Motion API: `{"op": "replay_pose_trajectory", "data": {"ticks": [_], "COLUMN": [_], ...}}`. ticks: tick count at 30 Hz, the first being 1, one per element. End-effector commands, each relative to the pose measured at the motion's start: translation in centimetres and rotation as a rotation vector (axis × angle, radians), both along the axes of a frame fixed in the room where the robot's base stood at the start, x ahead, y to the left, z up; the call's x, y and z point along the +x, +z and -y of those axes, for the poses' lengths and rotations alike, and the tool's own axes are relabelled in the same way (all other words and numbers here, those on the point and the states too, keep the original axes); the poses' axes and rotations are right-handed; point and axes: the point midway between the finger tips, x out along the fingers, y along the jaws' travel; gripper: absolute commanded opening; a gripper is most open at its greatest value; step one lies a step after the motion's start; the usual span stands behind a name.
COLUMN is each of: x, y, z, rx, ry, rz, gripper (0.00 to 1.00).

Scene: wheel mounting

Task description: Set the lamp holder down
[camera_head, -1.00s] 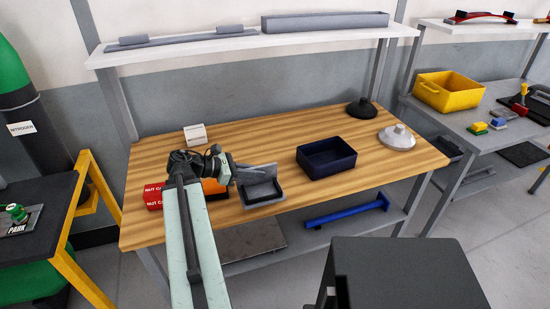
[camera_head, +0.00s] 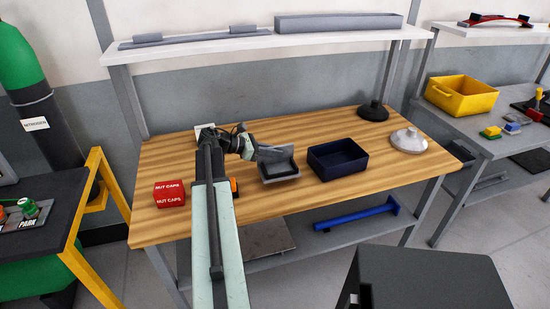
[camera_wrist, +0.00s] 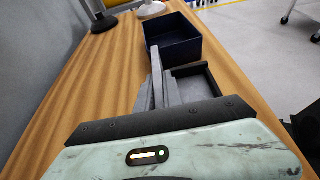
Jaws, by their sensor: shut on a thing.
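The lamp holder, which I take to be the small grey open-topped tray (camera_head: 281,176), is at the middle of the wooden table, just left of the dark blue bin. Its dark inside also shows in the wrist view (camera_wrist: 197,82), right of the fingers. My gripper (camera_head: 274,154) reaches it from the left. In the wrist view, the grey fingers (camera_wrist: 157,82) are close together at its left wall, shut on it. The fingers hide part of that wall. I cannot tell whether its base touches the table or hangs just above.
The dark blue bin (camera_head: 338,160) stands close on the right. A red nut caps box (camera_head: 170,194) is at left; an orange item (camera_head: 234,186) is partly behind my arm. Black (camera_head: 373,112) and white (camera_head: 409,140) domes are at right. A white shelf (camera_head: 240,48) runs behind.

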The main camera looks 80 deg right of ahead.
Motion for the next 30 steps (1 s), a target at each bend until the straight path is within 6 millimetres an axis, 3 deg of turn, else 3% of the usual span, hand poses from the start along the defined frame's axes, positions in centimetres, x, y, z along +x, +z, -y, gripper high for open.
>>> {"op": "replay_pose_trajectory", "data": {"ticks": [4, 6, 10, 21, 24, 30], "x": [0.0, -0.3, -0.8, -1.1, -1.2, -1.2], "y": [-0.1, -2.0, -4.0, -4.0, -3.9, -3.9], "z": [1.1, 0.9, 0.9, 1.0, 1.0, 1.0], "rx": [0.0, 0.0, 0.0, 0.0, 0.001, 0.0], "ry": [0.0, -0.003, -0.01, -0.015, -0.016, -0.017], "rz": [-0.001, -0.001, -0.001, -0.001, -0.001, -0.001], "gripper": [0.0, 0.0, 0.0, 0.0, 0.33, 0.33]}}
